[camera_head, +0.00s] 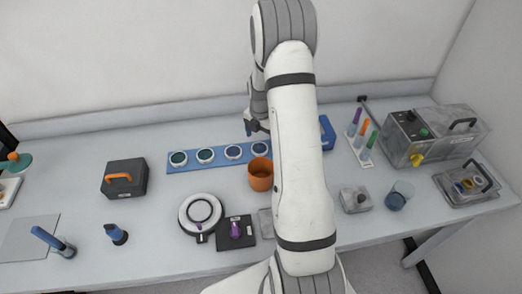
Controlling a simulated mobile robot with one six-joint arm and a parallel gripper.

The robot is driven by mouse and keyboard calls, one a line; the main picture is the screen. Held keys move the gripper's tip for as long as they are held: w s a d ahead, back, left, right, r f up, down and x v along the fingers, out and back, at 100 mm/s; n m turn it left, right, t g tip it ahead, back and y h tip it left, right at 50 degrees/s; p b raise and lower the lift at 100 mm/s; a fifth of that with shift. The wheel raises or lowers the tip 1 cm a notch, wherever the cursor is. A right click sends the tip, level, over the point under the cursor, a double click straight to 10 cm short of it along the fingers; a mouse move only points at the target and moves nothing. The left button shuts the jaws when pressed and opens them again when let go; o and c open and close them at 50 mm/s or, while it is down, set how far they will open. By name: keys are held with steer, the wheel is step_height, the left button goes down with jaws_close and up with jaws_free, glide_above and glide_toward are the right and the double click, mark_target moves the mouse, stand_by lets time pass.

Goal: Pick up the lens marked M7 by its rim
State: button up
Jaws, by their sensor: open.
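A blue strip rack (219,157) lies toward the back of the bench. It holds several round, dark lenses with pale rims in a row, among them a left one (178,158), a second (205,155), a third (233,151) and one further right (259,148). Small labels sit by them, too small to read, so I cannot tell which is M7. My arm hides the rack's right end. My gripper (250,127) shows small and partly hidden behind my arm, above the rack's right part. It is open and apart from the lenses.
An orange cup (260,175) stands just in front of the rack. A round white device (201,213) and a black plate with a purple knob (236,231) are nearer. A dark box with an orange handle (125,178) stands left. Colored upright tools (361,137) stand right.

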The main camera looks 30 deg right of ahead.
mark_target(260, 147)
step_height(260, 147, down, 4)
steer(key=shift+a+f+b, duration=0.15)
steer(key=shift+f+b, duration=0.1)
steer(key=shift+b, duration=0.5)
steer(key=shift+r, duration=0.1)
steer(key=c, duration=1.1)
